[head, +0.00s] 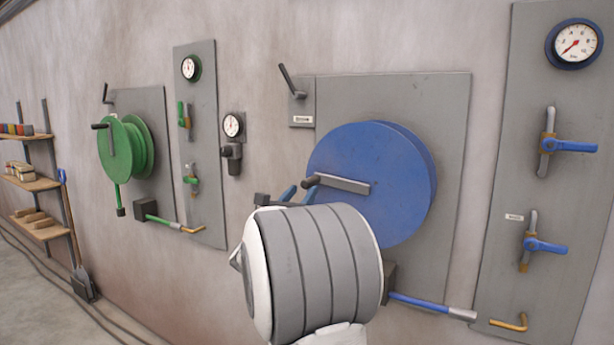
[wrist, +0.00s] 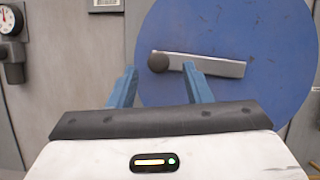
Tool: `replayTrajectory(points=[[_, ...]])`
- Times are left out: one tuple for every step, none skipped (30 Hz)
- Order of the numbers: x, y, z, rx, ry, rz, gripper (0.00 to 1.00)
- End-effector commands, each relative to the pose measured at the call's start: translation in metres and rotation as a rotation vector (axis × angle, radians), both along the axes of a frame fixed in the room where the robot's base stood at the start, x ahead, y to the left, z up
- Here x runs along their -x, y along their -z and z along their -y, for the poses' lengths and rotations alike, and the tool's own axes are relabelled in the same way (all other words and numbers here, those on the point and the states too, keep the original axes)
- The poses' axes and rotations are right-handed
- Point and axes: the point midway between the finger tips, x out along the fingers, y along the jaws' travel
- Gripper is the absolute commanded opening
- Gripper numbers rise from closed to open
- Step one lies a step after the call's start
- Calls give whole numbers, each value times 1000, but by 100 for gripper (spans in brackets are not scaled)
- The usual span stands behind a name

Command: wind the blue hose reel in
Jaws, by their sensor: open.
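The blue hose reel (head: 400,185) is a big disc on a grey wall plate; it fills the upper right of the wrist view (wrist: 275,110). Its grey crank arm (head: 345,184) lies almost level and ends at the left in a dark knob (head: 311,181). My gripper (head: 299,190) has blue fingers and is open at the knob. My wrist hides the reel's lower left.
A blue hose end (head: 425,302) with a silver tip sticks out below the reel. A lever (head: 291,80) stands above left. Blue valves (head: 545,245) and a gauge (head: 575,44) are on the right panel. A green reel (head: 125,147) and shelves (head: 32,184) are left.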

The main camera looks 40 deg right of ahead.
Motion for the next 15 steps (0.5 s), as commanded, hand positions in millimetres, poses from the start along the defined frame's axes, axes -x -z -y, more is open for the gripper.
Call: replayTrajectory(points=[[-3,-7,8,1,3,-1,45],[-6,-9,13,2,2,-1,45],[-8,-11,18,1,2,-2,45],[-10,-12,22,0,1,-3,45],[-11,-14,25,1,1,-3,45],[-14,-16,30,2,1,-2,45],[-15,-17,33,1,0,-3,45],[-17,-18,35,2,0,-4,45],[-18,-19,38,2,0,-4,45],[-19,-20,39,1,-2,-4,45],[-20,-20,41,2,-2,-3,45],[-20,-20,42,2,-3,-4,45],[-20,-20,42,2,-3,-4,45],[-21,-20,43,2,-3,-4,45],[-21,-20,43,2,-3,-4,45]])
